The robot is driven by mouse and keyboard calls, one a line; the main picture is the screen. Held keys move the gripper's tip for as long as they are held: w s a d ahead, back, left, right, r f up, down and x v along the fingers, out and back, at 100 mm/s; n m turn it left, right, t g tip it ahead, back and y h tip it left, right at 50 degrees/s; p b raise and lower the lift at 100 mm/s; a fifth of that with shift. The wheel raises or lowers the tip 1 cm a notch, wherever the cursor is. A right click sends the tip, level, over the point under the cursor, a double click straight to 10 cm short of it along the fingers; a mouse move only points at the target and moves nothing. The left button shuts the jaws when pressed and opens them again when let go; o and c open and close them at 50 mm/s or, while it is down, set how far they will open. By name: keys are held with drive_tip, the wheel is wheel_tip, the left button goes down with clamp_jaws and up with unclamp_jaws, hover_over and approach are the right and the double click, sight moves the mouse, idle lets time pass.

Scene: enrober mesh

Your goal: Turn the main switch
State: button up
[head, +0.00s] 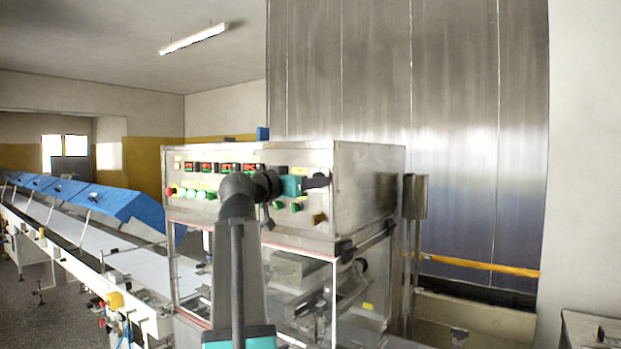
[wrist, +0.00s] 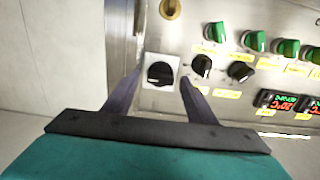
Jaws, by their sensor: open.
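The main switch (wrist: 160,73) is a black rotary knob on a white square plate at the edge of the steel control panel (wrist: 205,25). In the wrist view my gripper (wrist: 160,78) is open, with one dark finger on each side of the knob. I cannot tell whether the fingers touch it. In the head view my gripper (head: 318,182) is at the right end of the panel front (head: 325,200) and hides the switch.
Two smaller black knobs (wrist: 202,66) (wrist: 240,71) sit close beside the switch. Several green buttons (wrist: 215,32) and red displays (wrist: 272,99) share the panel. A conveyor (head: 90,235) with blue covers runs left. A steel wall (head: 450,120) stands behind.

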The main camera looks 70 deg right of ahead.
drive_tip(key=shift+s+d, duration=0.1)
drive_tip(key=shift+d, duration=0.3)
drive_tip(key=c, duration=1.1)
drive_tip(key=shift+o, duration=0.2)
drive_tip(key=shift+n, duration=0.5)
drive_tip(key=shift+n+p, duration=1.65)
drive_tip(key=shift+n, duration=6.85)
drive_tip(key=shift+f, duration=0.1)
